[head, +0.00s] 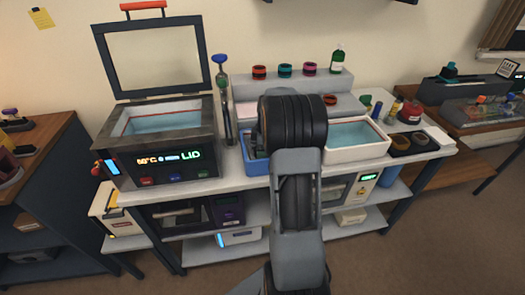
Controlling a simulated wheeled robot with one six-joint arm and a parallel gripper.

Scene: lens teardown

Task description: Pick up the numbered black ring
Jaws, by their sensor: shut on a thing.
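I cannot make out a numbered black ring in the head view. Small dark rings with coloured bands stand on the raised grey shelf (352,104) at the back of the bench: one red-banded (259,72), one teal-banded (284,70) and one magenta-banded (309,69). No numbers can be read on them. My own arm rises through the middle of the picture and reaches over the bench. Its thick black joint covers the area between the blue tray and the white basin. My gripper is hidden behind my arm, so its fingers and anything between them do not show.
A heated bath (160,150) with its lid up stands at left on the bench. A blue tray (257,166) and a water-filled white basin (357,154) flank my arm. A green bottle (337,60) stands on the shelf. Small bottles and dark trays (400,143) crowd the right end.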

